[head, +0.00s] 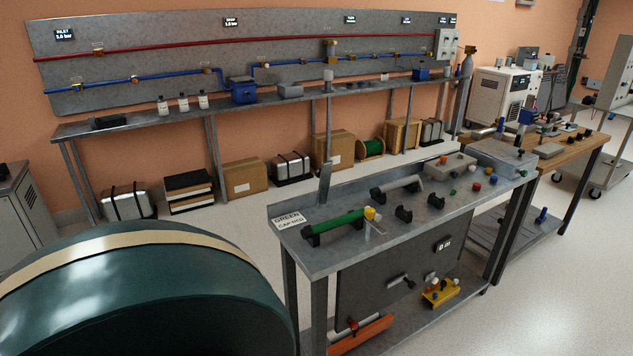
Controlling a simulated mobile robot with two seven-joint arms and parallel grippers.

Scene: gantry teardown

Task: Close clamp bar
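No part is plainly marked as the clamp bar. A flat grey bar (325,184) stands upright at the back edge of the near metal bench (318,262); I cannot tell for certain whether it is the clamp bar. In front of it a green cylinder (338,227) with a yellow end lies across black supports. Behind and right of that, a grey cylinder (402,186) lies on black supports. Neither gripper shows in the head view.
A sign (288,220) lies at the bench's left end. Empty black cradles (404,214) and small coloured caps (477,186) are on its top. An orange part (360,334) is on the lower shelf.

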